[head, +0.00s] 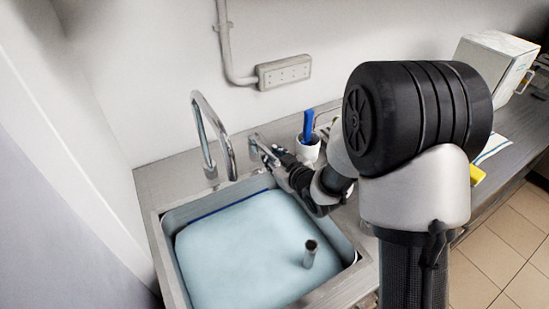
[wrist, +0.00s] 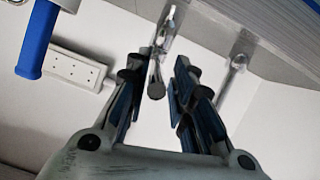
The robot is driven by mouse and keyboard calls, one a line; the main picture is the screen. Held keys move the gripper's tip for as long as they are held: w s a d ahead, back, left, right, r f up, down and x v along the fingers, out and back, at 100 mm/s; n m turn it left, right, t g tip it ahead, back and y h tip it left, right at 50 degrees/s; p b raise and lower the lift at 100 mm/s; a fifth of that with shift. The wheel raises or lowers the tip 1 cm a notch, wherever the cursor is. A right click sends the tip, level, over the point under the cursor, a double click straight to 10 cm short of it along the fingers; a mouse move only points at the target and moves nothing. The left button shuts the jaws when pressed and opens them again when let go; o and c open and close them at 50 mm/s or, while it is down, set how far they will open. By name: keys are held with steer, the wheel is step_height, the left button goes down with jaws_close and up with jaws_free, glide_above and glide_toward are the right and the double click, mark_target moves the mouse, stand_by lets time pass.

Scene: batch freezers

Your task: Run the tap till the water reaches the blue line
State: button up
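The sink (head: 165,262) holds pale blue water (head: 235,255). The blue line (head: 230,205) runs along its back wall, and the water's far edge lies close to it; I cannot tell the exact gap. The curved tap spout (head: 212,125) stands behind the sink; I cannot tell whether water is flowing from it. The tap lever (head: 262,150) is on the wall side, right of the spout. My gripper (head: 278,160) is at the lever. In the wrist view my gripper (wrist: 163,75) is open, with the lever's end (wrist: 156,88) between its fingers, nearer the left one.
An upright pipe (head: 310,253) sticks out of the water. A white cup with a blue-handled brush (head: 308,128) stands close to my gripper's right. A wall socket strip (head: 284,72) is above. A white box (head: 495,65) stands on the counter at far right.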

steer(key=shift+o, duration=0.9)
steer(key=shift+d, duration=0.1)
steer(key=shift+s+d+r, duration=0.15)
steer(key=shift+s, duration=0.05)
steer(key=v, duration=1.1)
steer(key=shift+s, duration=0.2)
